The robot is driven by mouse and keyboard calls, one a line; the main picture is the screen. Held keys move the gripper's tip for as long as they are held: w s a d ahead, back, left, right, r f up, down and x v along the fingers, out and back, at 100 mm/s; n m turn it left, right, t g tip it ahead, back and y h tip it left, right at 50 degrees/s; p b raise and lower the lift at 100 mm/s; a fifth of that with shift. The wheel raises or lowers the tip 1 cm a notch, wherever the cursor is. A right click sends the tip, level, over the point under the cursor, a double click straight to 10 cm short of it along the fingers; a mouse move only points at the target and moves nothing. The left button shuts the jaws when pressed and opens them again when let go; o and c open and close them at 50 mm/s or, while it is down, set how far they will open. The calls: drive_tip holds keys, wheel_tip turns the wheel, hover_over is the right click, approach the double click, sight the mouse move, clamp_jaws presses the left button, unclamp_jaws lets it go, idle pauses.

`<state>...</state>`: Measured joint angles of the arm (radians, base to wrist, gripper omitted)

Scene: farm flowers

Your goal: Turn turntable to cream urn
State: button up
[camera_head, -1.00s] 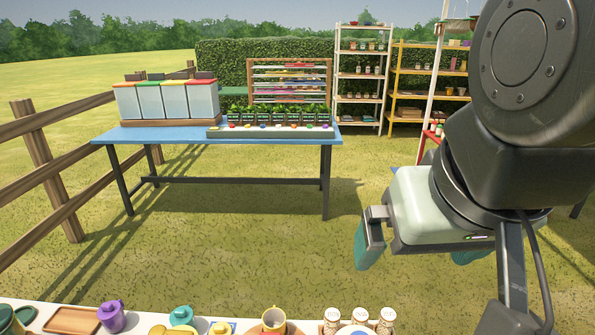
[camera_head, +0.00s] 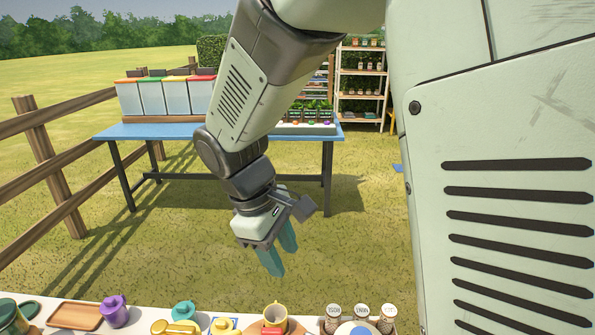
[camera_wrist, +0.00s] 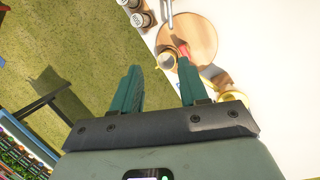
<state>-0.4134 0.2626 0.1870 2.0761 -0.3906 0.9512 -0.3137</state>
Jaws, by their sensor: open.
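A round wooden disc, which looks like the turntable (camera_head: 295,328), lies at the bottom edge of the head view, partly cut off. It also shows in the wrist view (camera_wrist: 203,38). A yellow-cream vessel with a handle (camera_head: 273,315) stands at the disc; I cannot tell whether it is the cream urn. A small red part (camera_wrist: 183,50) shows on the disc. My gripper (camera_head: 281,258) is open and empty, its teal fingers pointing down over the grass beyond the near table. In the wrist view, the disc lies ahead of the fingertips (camera_wrist: 159,67).
The near white table (camera_head: 143,331) holds a purple pot (camera_head: 113,311), a wooden tray (camera_head: 75,315), a yellow watering can (camera_head: 177,327) and labelled jars (camera_head: 361,313) right of the disc. A blue table (camera_head: 120,135) stands far back. Open grass lies between.

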sight(272, 330)
drive_tip(key=a+f+n+h, duration=0.1)
drive_tip(key=a+f+n, duration=0.5)
drive_tip(key=f, duration=0.5)
drive_tip(key=shift+m+g, duration=0.4)
drive_tip(key=shift+m, duration=0.3)
drive_tip(key=x, duration=1)
drive_tip(key=shift+s+a, duration=0.25)
drive_tip(key=shift+a, duration=0.05)
drive_tip(key=shift+c, duration=0.2)
clamp_jaws()
